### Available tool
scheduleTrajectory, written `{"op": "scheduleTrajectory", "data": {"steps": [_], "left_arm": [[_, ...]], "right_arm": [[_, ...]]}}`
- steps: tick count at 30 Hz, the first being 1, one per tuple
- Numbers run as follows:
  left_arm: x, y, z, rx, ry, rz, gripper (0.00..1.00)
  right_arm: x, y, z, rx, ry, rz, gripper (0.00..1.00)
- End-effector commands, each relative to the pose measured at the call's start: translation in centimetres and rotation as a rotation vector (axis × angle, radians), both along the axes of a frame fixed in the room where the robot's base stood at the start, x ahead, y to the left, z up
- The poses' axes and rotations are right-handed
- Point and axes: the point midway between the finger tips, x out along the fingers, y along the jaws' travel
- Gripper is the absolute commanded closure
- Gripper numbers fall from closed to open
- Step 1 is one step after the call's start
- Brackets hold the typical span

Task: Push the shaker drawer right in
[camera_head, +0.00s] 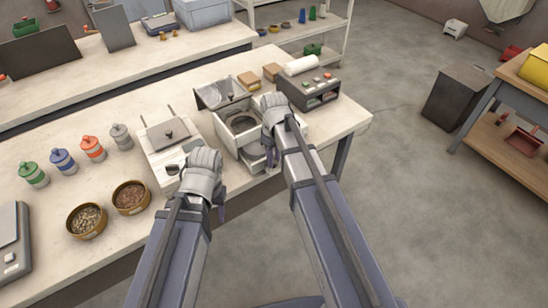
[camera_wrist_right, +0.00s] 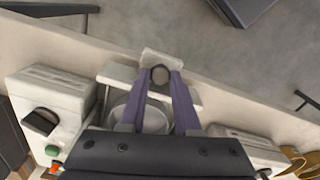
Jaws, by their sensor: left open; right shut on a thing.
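The shaker (camera_head: 236,122) is a pale box on the bench with a round sieve opening on top and a tilted clear lid. Its drawer (camera_head: 252,163) sticks out at the front, low down. In the right wrist view the white drawer (camera_wrist_right: 117,73) holds a round pan and projects towards the bench's front edge. My right gripper (camera_head: 272,158) is at the drawer's front; in the wrist view its purple fingers (camera_wrist_right: 160,78) are closed around the dark drawer handle (camera_wrist_right: 160,74). My left gripper (camera_head: 219,205) is open and empty, left of the shaker near the bench edge.
A pale box with a dark-knobbed lid (camera_head: 168,134) stands left of the shaker. Two bowls of pellets (camera_head: 87,221) and several coloured bottles (camera_head: 62,161) stand further left. The floor in front is clear.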

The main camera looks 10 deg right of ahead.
Motion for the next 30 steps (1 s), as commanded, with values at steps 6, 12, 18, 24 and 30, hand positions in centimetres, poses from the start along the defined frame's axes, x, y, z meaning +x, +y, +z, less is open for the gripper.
{"op": "scheduleTrajectory", "data": {"steps": [6, 12, 18, 24, 30], "left_arm": [[0.0, 0.0, 0.0, 0.0, 0.0, 0.0, 0.5], [0.0, 0.0, 0.0, 0.0, 0.0, 0.0, 0.5], [0.0, 0.0, 0.0, 0.0, 0.0, 0.0, 0.5], [0.0, 0.0, 0.0, 0.0, 0.0, 0.0, 0.5], [0.0, 0.0, 0.0, 0.0, 0.0, 0.0, 0.5]], "right_arm": [[0.0, 0.0, 0.0, 0.0, 0.0, 0.0, 1.0], [0.2, 0.0, 0.0, 0.0, 0.0, 0.0, 1.0], [2.8, 0.9, 0.0, 0.0, 0.0, 0.002, 1.0], [7.3, 2.5, 0.0, 0.0, 0.0, 0.001, 1.0], [8.3, 3.0, 0.0, 0.0, -0.002, 0.001, 1.0]]}}
